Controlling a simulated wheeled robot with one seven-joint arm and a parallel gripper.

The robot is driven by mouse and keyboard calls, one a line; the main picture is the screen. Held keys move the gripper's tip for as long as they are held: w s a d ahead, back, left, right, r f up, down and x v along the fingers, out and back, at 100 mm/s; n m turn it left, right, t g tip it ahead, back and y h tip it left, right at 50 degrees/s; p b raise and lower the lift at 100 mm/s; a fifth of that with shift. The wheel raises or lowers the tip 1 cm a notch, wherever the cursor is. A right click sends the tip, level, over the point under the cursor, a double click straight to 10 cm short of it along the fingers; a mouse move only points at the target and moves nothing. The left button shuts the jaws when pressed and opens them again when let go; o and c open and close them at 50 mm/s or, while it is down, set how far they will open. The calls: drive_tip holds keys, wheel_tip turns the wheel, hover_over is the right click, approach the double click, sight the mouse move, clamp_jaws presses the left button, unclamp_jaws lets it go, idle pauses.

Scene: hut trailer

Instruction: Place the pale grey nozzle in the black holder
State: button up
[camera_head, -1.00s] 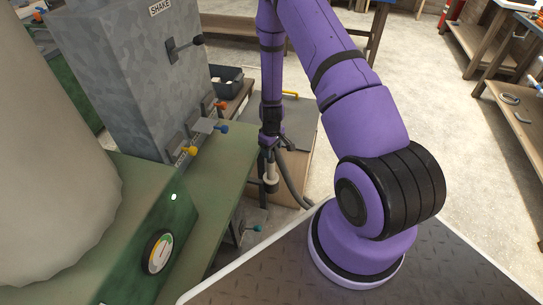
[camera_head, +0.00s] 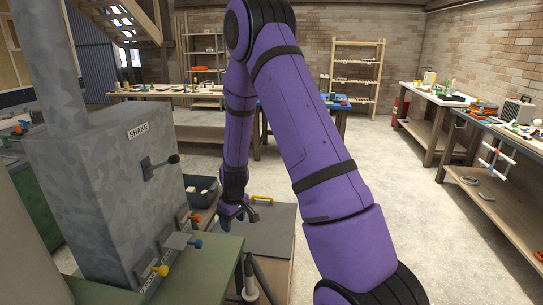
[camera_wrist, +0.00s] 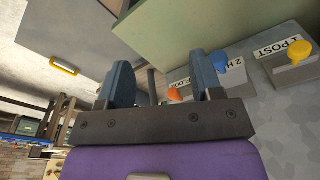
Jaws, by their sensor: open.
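A pale grey, upright cylindrical piece, which looks like the nozzle (camera_head: 249,290), shows low in the head view beside the green bench, with a dark part above it and a dark hose close by. My gripper (camera_head: 238,213) is above it and apart from it. In the wrist view my gripper (camera_wrist: 165,82) has its two blue-grey fingers spread with nothing held between them. A dark rod shows behind the gap. I cannot make out the black holder clearly; the dark part at the nozzle may belong to it. The nozzle is not clear in the wrist view.
A grey SHAKE machine (camera_head: 105,190) stands left on a green bench (camera_head: 205,268), with yellow, blue and orange-knobbed levers (camera_head: 180,240) close to my gripper. A grey lid with a yellow handle (camera_head: 262,198) and a dark bin (camera_head: 200,190) lie beyond. Open floor is right.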

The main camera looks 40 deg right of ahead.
drive_tip(key=s+a+r+t, duration=0.1)
drive_tip(key=s+a+r, duration=0.15)
drive_tip(key=r, duration=0.55)
drive_tip(key=s+a+r, duration=0.2)
drive_tip(key=s+r, duration=0.1)
drive_tip(key=r, duration=0.5)
drive_tip(key=s+a+r+t, duration=0.1)
drive_tip(key=s+a+r, duration=0.15)
drive_tip(key=r, duration=0.55)
drive_tip(key=s+a+r+m+t, duration=0.1)
drive_tip(key=s+r, duration=0.5)
drive_tip(key=s, duration=0.4)
drive_tip(key=s+a+r+m, duration=0.1)
drive_tip(key=s+r, duration=0.5)
drive_tip(key=s, duration=0.5)
drive_tip(key=shift+s+a+r+t, duration=0.2)
drive_tip(key=shift+a+t, duration=0.2)
